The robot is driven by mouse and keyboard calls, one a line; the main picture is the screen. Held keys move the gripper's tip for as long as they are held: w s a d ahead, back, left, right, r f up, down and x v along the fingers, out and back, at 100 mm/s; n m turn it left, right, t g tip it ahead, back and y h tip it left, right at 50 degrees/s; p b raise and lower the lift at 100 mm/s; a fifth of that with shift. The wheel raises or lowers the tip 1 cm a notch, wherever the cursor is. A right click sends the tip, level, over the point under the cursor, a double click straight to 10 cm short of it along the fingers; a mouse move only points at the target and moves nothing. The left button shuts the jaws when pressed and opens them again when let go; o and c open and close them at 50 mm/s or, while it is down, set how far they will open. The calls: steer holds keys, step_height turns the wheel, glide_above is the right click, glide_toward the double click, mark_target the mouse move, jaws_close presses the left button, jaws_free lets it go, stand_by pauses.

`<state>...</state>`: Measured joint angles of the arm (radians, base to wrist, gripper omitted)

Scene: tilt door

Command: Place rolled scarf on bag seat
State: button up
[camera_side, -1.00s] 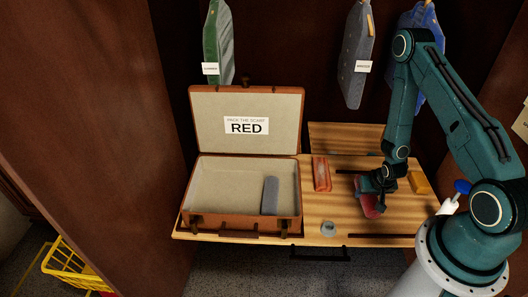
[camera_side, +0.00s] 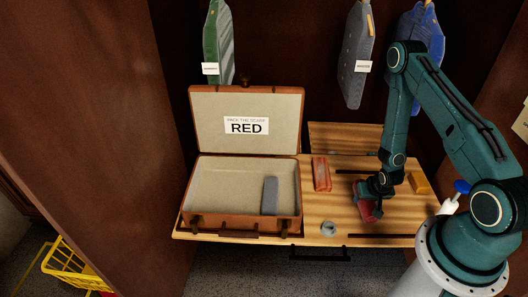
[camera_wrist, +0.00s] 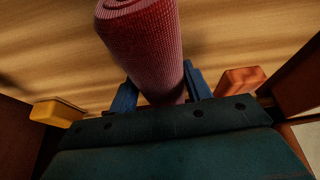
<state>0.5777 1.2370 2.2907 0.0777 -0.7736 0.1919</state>
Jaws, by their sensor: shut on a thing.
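The rolled scarf (camera_side: 366,210) is a red, ribbed roll at the right part of the wooden shelf. In the wrist view the scarf (camera_wrist: 145,40) stretches away from between the two blue fingers. My gripper (camera_wrist: 161,92) is shut on its near end; in the side view my gripper (camera_side: 369,197) partly covers the roll. I cannot tell whether the roll touches the shelf. The bag is an open brown suitcase (camera_side: 245,224) at the left, with its lid up and a sign reading RED. A grey block-like item (camera_side: 269,195) stands inside at its right side.
An orange-red block (camera_side: 321,174) lies between the suitcase and my gripper. It also shows in the wrist view (camera_wrist: 240,80). A yellow block (camera_side: 419,182) lies right of my gripper. A small grey round piece (camera_side: 328,229) sits near the front edge. Coats hang behind.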

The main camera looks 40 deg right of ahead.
mark_target(370, 202)
steer(key=shift+f, duration=0.3)
stand_by(0.4)
steer(key=o, duration=1.5)
steer(key=shift+c, duration=0.2)
steer(key=shift+r, duration=0.1)
steer(key=shift+v, duration=3.7)
